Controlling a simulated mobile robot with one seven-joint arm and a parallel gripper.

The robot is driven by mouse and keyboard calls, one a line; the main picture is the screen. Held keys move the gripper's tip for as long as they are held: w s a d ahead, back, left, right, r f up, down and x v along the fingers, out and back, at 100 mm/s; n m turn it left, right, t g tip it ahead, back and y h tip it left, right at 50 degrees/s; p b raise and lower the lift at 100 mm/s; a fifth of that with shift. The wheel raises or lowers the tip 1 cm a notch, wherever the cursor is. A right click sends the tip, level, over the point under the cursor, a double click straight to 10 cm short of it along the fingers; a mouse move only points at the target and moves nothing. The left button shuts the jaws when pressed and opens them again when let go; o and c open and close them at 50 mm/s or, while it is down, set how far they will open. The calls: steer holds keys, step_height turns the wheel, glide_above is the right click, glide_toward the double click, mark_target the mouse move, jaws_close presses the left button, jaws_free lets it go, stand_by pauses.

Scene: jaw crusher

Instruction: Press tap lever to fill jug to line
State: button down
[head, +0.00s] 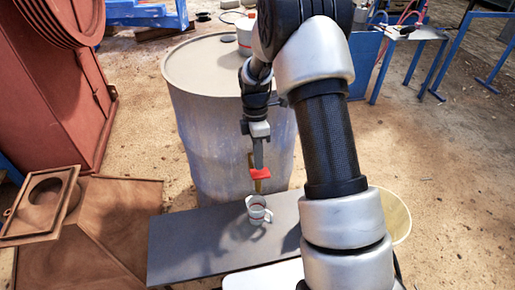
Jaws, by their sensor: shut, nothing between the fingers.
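A small whitish jug (257,211) stands upright on a grey bench board (190,245), with a faint reddish line around it. Its inside and any liquid are too small to make out. A red tap lever (263,176) sits above it on a brass-coloured tap (257,187), in front of a large grey drum (212,125). My gripper (258,166) points down with its fingers shut and empty. The fingertips are right at the top of the red lever; I cannot tell whether they touch it. No stream from the tap can be made out.
A red and white container (244,40) stands on the drum, partly behind my arm. A pale yellow bucket (399,218) is right of the board, partly hidden by my arm. Brown panels (110,215) and a red machine (60,100) stand left. Blue frames (455,50) stand back right.

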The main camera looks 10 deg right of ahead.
mark_target(260, 176)
steer(key=shift+x, duration=0.9)
steer(key=shift+s+f, duration=0.4)
steer(key=shift+f, duration=0.4)
steer(key=shift+s+f, duration=0.45)
steer(key=shift+f, duration=0.4)
steer(key=shift+s+f, duration=0.4)
steer(key=shift+f, duration=0.4)
steer(key=shift+s+f, duration=0.15)
stand_by(1.6)
steer(key=shift+a+r+p, duration=0.1)
steer(key=shift+r+p, duration=0.25)
steer(key=shift+r, duration=0.2)
step_height(260, 176, up, 13)
steer(key=s+p, duration=0.2)
steer(key=p, duration=0.2)
steer(key=shift+s, duration=0.35)
steer(key=shift+r, duration=0.15)
